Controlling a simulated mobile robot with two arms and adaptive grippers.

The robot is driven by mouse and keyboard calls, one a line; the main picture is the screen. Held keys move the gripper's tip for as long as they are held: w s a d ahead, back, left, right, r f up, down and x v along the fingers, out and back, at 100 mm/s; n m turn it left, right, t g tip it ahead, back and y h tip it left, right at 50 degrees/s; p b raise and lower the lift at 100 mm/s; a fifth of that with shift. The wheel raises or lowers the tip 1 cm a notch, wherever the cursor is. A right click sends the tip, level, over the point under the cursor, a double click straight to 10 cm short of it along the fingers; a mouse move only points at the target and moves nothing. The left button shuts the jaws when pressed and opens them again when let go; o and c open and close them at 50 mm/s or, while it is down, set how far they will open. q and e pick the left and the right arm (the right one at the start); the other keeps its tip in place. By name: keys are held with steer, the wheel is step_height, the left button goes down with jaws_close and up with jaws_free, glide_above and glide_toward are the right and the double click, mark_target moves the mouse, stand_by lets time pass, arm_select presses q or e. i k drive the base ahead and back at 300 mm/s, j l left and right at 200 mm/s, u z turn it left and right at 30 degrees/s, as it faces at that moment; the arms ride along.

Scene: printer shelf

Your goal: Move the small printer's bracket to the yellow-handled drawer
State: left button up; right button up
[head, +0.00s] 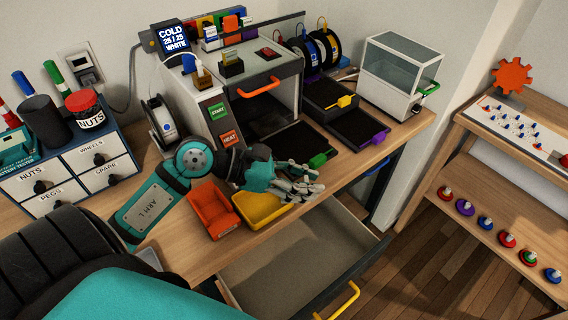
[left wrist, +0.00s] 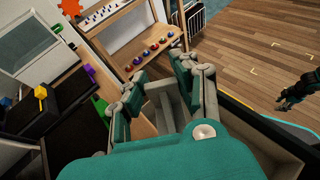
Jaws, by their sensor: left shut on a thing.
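In the left wrist view my left gripper (left wrist: 163,92) is shut on a pale grey angular piece (left wrist: 166,110), which looks like the bracket. In the head view the fingers mostly hide it. The drawer has a yellow handle (head: 343,300) and its visible floor is bare. The small printer (head: 262,90), with an orange handle, stands at the back of the bench. My right gripper (left wrist: 297,90) shows small and dark in the left wrist view; its jaws are unclear.
A yellow tray (head: 258,213) and an orange bin (head: 211,207) sit on the bench beside my left gripper. A black plate with a green tab (head: 317,160) lies behind it. A glass-topped box (head: 402,72) stands at the right, and a wooden shelf (head: 440,160) lies beyond the gap.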

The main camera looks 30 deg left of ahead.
mark_target(296, 265)
steer(key=i+l+u, duration=0.25)
steer(key=l+u, duration=0.45)
steer(key=l, duration=0.25)
steer(key=u, duration=0.5)
